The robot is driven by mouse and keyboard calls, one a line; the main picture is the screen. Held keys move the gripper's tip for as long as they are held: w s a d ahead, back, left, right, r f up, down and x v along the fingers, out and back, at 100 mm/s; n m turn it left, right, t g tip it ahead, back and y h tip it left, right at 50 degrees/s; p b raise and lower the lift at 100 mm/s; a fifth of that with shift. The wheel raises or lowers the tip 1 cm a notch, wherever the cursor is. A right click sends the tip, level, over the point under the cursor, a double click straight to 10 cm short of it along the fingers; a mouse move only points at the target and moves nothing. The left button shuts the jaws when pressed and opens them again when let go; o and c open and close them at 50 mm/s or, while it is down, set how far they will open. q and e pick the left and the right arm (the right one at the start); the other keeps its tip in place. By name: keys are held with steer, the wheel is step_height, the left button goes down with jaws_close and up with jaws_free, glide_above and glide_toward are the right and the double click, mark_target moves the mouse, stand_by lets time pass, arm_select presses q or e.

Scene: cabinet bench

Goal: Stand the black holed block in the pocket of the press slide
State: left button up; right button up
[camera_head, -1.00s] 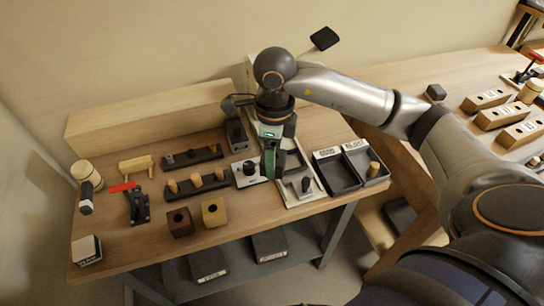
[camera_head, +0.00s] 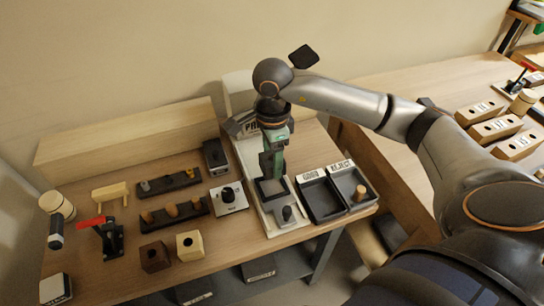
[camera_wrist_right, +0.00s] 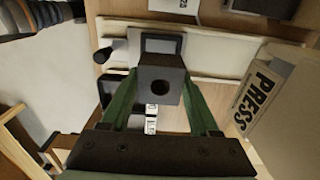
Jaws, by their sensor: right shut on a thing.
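My right gripper (camera_head: 271,172) is over the white press base in the head view, pointing down. In the right wrist view, its green fingers (camera_wrist_right: 155,100) are shut on the black holed block (camera_wrist_right: 162,84), whose round hole faces the camera. The press slide (camera_wrist_right: 163,45) shows just beyond the block, with its dark pocket partly hidden by it. In the head view, the slide (camera_head: 270,187) lies under the gripper, with its black knob (camera_head: 287,212) in front. I cannot tell whether the block touches the slide. My left gripper is not in view.
The GOOD tray (camera_head: 316,205) and REJECT tray (camera_head: 345,184) stand right of the press. Left are a plate with a black knob (camera_head: 229,197), peg racks (camera_head: 174,213), a brown holed block (camera_head: 153,256), a pale holed block (camera_head: 190,245) and a red-handled clamp (camera_head: 108,240).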

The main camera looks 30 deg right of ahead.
steer(key=b, duration=0.3)
glide_above(273, 188)
step_height(273, 188, down, 4)
steer(key=shift+w+f, duration=0.15)
steer(key=shift+f, duration=0.05)
steer(key=shift+f+b, duration=0.3)
steer(key=shift+f, duration=0.15)
steer(key=shift+b, duration=0.35)
stand_by(0.7)
steer(key=shift+f+b, duration=1.15)
steer(key=shift+b, duration=0.1)
stand_by(1.4)
